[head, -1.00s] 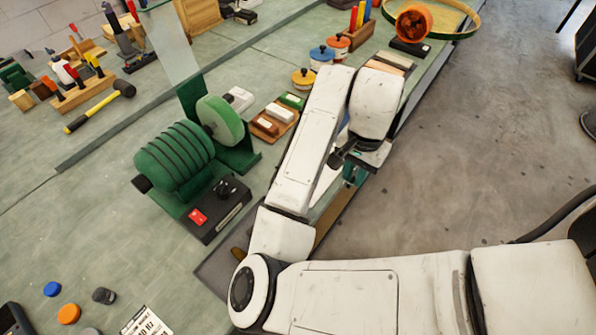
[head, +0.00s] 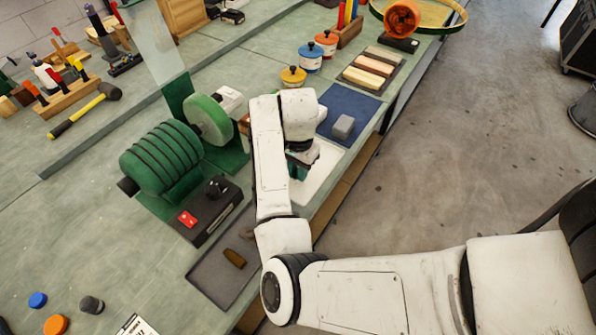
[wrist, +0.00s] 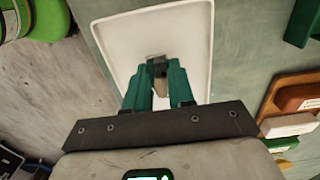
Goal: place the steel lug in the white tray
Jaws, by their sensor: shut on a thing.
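The white tray (head: 322,178) lies on the bench's front side in the head view, partly hidden by my arm. In the wrist view the tray (wrist: 112,38) fills the upper middle, and its bare floor shows around my fingers. My gripper (wrist: 158,78) has green fingers shut on a small dark grey piece with a tan part, which I take for the steel lug (wrist: 158,67). The lug is over the tray; its height above the floor is hard to tell. In the head view my gripper (head: 298,167) is mostly hidden by my wrist, and the lug is not visible.
A green drum machine (head: 162,158) stands left of my arm. A dark tray (head: 215,272) with a brown piece lies near my elbow. A blue mat (head: 350,105) with a grey block (head: 343,126) lies beyond the white tray. Several lidded pots stand farther back.

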